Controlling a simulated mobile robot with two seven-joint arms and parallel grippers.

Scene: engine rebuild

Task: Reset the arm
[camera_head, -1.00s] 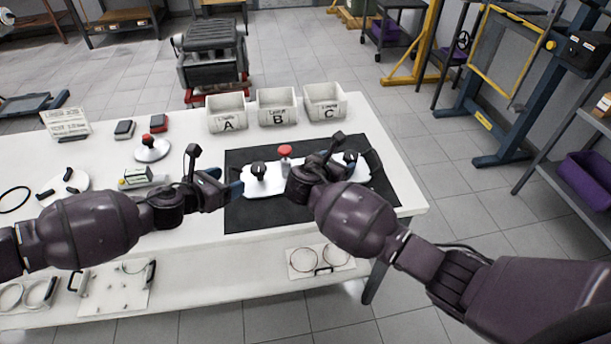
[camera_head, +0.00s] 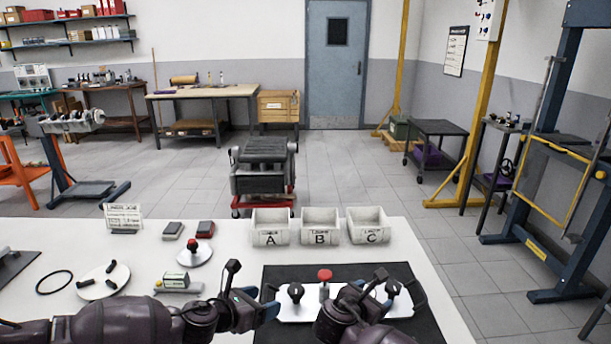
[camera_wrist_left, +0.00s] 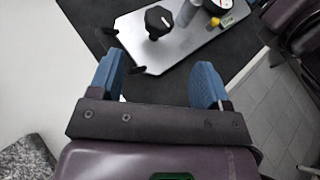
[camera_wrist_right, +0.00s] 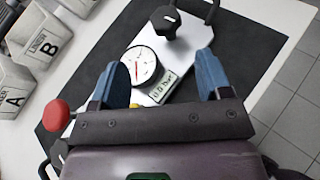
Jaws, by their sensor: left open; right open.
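My left gripper (camera_head: 262,303) is open and empty at the left end of a white plate (camera_head: 308,312) on a black mat (camera_head: 290,272). In the left wrist view its blue fingers (camera_wrist_left: 157,82) are spread, with a black knob (camera_wrist_left: 158,20) and the plate beyond them. My right gripper (camera_head: 362,298) is in front of the plate's right part and hides some of it. In the right wrist view its blue fingers (camera_wrist_right: 162,82) are spread and empty, with a gauge (camera_wrist_right: 140,66), a small display (camera_wrist_right: 163,90) and a black knob (camera_wrist_right: 166,20) beyond.
White bins A (camera_head: 270,238), B (camera_head: 319,237) and C (camera_head: 370,237) stand behind the mat. A red knob (camera_head: 325,275) rises at the plate. A red-topped disc (camera_head: 195,255), a disc with black handles (camera_head: 104,281) and a black ring (camera_head: 54,282) lie left.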

